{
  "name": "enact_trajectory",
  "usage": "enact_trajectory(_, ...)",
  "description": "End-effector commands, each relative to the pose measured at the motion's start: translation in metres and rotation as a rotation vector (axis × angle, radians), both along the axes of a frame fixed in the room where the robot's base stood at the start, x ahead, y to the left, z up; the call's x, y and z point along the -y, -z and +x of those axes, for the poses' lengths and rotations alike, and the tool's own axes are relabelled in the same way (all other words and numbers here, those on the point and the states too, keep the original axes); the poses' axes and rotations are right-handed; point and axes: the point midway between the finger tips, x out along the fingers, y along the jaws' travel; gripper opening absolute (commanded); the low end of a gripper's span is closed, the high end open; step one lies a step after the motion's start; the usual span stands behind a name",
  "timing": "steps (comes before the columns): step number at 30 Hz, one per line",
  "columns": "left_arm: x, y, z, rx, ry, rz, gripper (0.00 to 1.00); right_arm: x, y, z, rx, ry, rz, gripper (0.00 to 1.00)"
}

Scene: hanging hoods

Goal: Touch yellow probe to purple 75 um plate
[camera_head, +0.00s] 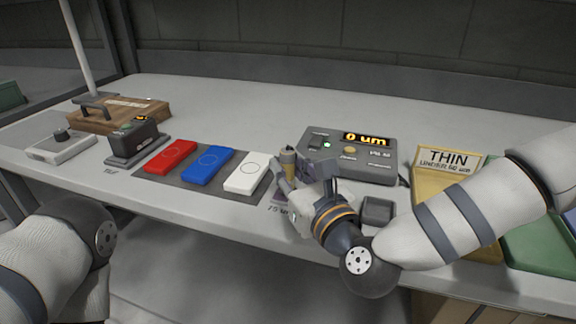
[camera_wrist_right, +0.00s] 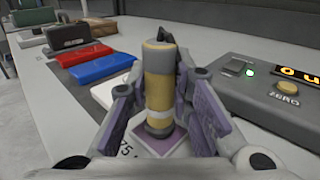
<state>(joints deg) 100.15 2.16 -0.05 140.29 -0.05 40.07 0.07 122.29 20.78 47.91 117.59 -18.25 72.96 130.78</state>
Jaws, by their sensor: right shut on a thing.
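The yellow probe (camera_wrist_right: 159,88) is an upright cylinder with grey ends, held between the fingers of my right gripper (camera_wrist_right: 160,100). It also shows in the head view (camera_head: 288,163). My right gripper (camera_head: 292,172) is shut on it. The purple plate (camera_wrist_right: 160,138) lies flat under the probe, beside a partly hidden "75" marking. The probe's lower end is over the plate; I cannot tell for certain whether it touches. The gauge (camera_head: 350,155) behind reads "0 um". In the head view my left arm shows at the lower left, but its gripper does not.
Red (camera_head: 170,156), blue (camera_head: 207,165) and white (camera_head: 246,173) plates lie in a row left of the probe. A dark block instrument (camera_head: 135,138) and a wooden case (camera_head: 120,113) stand farther left. A yellow "THIN" tray (camera_head: 432,180) and a green tray (camera_head: 540,242) are at right.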

Motion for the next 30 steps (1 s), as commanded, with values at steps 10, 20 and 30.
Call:
enact_trajectory(10,0.0000,0.0026,-0.0025,-0.008,0.000,0.000,1.00,0.0000,0.0049,0.0001,-0.001,0.000,0.000,0.00)
enact_trajectory(20,0.0000,0.0048,-0.0045,-0.015,0.000,0.000,1.00,0.0000,0.0090,0.0001,-0.001,0.000,0.000,0.00)
enact_trajectory(30,0.0000,0.0048,-0.0045,-0.015,0.000,0.000,1.00,0.0000,0.0096,-0.0001,-0.002,0.000,0.000,0.00)
